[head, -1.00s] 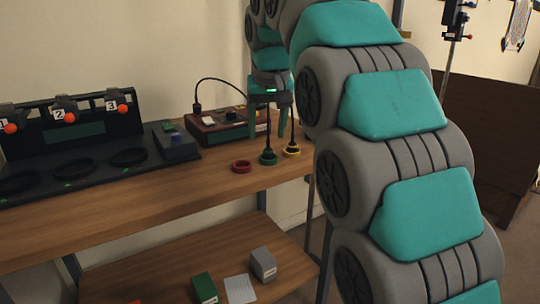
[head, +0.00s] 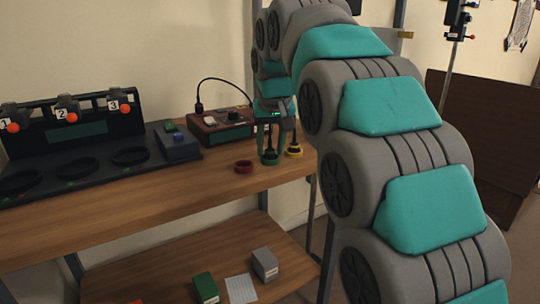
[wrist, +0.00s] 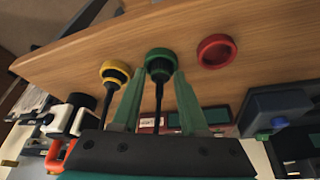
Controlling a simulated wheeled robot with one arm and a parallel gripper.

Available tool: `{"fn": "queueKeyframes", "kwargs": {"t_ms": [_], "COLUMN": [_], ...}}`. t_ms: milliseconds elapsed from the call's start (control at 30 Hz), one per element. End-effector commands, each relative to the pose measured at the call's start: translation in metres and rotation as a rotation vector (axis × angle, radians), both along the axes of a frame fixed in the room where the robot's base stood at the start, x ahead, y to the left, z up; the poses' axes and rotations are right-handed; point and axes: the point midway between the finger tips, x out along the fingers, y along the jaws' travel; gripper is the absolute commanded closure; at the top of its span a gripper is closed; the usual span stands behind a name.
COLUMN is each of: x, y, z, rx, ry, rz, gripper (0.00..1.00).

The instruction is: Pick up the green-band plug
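The green-band plug (head: 269,158) stands upright near the right end of the wooden table, a green ring at its base and a thin black stem above. It also shows in the wrist view (wrist: 159,63), its stem running down between my fingers. My gripper (head: 272,148) is above it, pointing down, with its green fingers on either side of the stem. In the wrist view my gripper (wrist: 160,82) is open, with gaps between both fingers and the stem. The fingertips are close to the green band; whether they touch it I cannot tell.
A yellow-band plug (head: 294,150) stands close by on the right, beside one finger. An empty red ring (head: 244,167) lies on the left. A red-brown box (head: 220,126) with a cable is behind. A black numbered stand (head: 75,150) fills the table's left.

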Motion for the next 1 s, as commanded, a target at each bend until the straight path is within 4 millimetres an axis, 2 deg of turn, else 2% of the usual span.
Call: {"fn": "queueKeyframes", "kwargs": {"t_ms": [33, 367, 1000], "x": [0.0, 0.0, 0.0008], "y": [0.0, 0.0, 0.0003], "z": [0.0, 0.0001, 0.0058], "rx": [0.0, 0.0, 0.0], "ry": [0.0, 0.0, -0.002], "rz": [0.0, 0.0, 0.0], "gripper": [0.63, 1.0, 1.0]}}
